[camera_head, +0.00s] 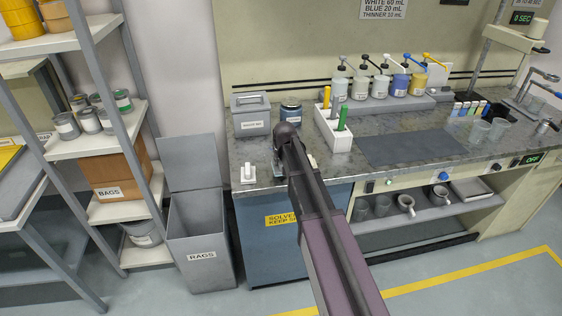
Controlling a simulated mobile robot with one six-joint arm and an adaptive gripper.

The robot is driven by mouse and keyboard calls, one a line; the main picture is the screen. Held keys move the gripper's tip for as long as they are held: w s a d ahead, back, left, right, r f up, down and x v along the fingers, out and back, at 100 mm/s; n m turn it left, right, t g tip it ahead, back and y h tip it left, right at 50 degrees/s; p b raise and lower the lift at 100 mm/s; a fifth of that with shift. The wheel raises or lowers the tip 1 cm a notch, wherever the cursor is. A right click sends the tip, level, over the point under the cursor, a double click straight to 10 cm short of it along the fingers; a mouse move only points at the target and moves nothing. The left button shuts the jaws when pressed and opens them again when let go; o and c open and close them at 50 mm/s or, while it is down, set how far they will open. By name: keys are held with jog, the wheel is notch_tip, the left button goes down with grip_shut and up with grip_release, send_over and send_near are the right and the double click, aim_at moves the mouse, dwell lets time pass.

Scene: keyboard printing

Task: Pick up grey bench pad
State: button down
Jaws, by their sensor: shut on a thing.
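The grey bench pad (408,148) is a flat dark grey rectangle. It lies on the speckled counter, right of the white holder and in front of the pump bottles. My arm reaches up from the bottom of the view to the counter's left part. My gripper (279,172) is low over the counter there, left of the pad and apart from it. It is mostly hidden by my arm. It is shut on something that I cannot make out.
A white holder (338,140) with green and yellow handles stands between my arm and the pad. Pump bottles (399,84) line the back. A grey box (250,115), a dark-lidded can (291,112) and a small white item (248,174) are at left. Cups (480,131) stand right.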

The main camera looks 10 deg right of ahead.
jog(key=s+r+p, duration=0.1)
jog(key=s+r, duration=0.1)
jog(key=s, duration=1.4)
